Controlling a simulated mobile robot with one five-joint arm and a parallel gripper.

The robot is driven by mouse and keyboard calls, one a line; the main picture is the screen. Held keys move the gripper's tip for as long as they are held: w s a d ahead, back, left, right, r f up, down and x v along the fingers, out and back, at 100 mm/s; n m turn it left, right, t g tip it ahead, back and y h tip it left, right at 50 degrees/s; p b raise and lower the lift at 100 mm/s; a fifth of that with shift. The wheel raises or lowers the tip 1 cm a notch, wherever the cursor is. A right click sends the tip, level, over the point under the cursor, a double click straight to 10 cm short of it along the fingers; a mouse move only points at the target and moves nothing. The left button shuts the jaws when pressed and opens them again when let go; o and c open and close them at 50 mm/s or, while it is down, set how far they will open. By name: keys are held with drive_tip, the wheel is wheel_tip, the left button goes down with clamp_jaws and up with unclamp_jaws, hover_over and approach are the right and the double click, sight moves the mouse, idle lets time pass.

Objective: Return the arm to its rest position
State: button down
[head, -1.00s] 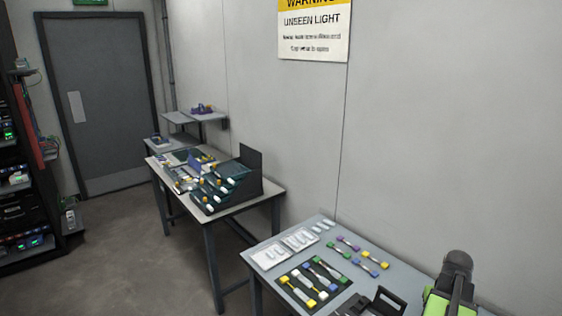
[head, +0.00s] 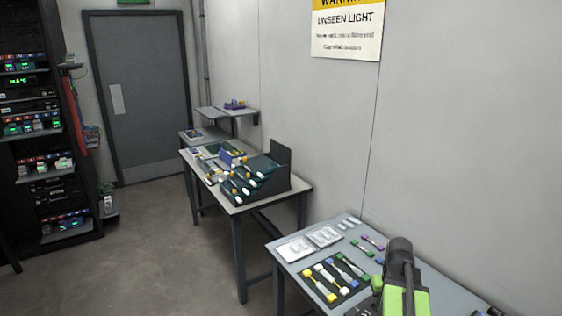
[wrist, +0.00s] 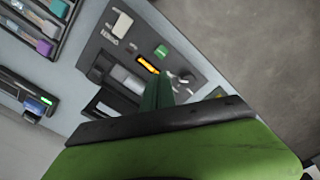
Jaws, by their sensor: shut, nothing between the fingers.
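My arm shows at the lower right of the head view, green with a dark grey upper part, over the near table (head: 285,256). Its fingertips are hidden there. In the wrist view my gripper (wrist: 158,88) is shut and empty, its dark green fingers pressed together beyond a black bar. Below the fingers in that view is a dark device (wrist: 125,58) with a lit orange display, a green button and a white switch. I cannot tell whether the fingers touch it.
On the near table lie a dark mat (head: 349,287) with coloured-end pieces and white trays (head: 295,249). A second table (head: 238,209) carries a dark stepped rack (head: 268,180). An equipment rack (head: 45,150) stands at left. The floor between is clear.

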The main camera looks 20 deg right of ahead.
drive_tip(key=w+a+n, duration=0.2)
drive_tip(key=a, duration=1.4)
drive_tip(key=w+a+n, duration=0.1)
drive_tip(key=w+a, duration=0.2)
drive_tip(key=a, duration=1.3)
drive_tip(key=shift+w+n, duration=0.3)
drive_tip(key=shift+n, duration=0.1)
